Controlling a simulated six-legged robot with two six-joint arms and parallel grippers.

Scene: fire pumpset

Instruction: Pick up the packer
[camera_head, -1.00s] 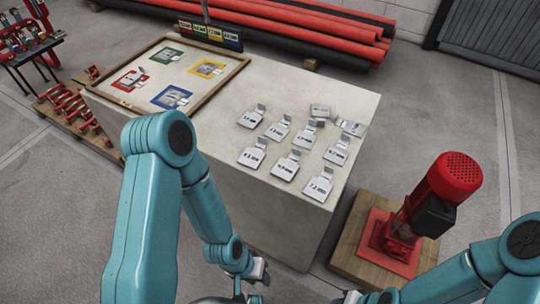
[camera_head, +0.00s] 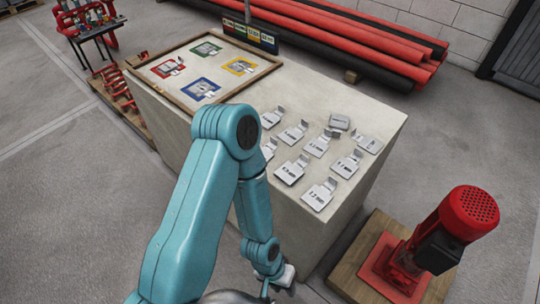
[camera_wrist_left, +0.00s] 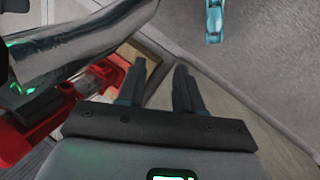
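Several flat grey metal packers with upright tabs and printed sizes lie on the right part of the pale table (camera_head: 345,225). One packer (camera_head: 319,195) is near the front edge, another (camera_head: 290,171) is left of it, and others (camera_head: 346,164) sit behind. My left arm hides part of the left packers. My left gripper (camera_head: 279,284) hangs low beside the table's front side, below the top and apart from the packers. In the left wrist view its two dark fingers (camera_wrist_left: 160,66) stand apart with nothing between them. My right gripper does not show.
A wooden-framed board (camera_head: 167,97) with coloured squares lies on the table's left part. A red pump (camera_head: 445,235) on a wooden base (camera_head: 350,282) stands on the floor at right. Red pipes (camera_head: 340,40) lie behind the table. Open floor is at left.

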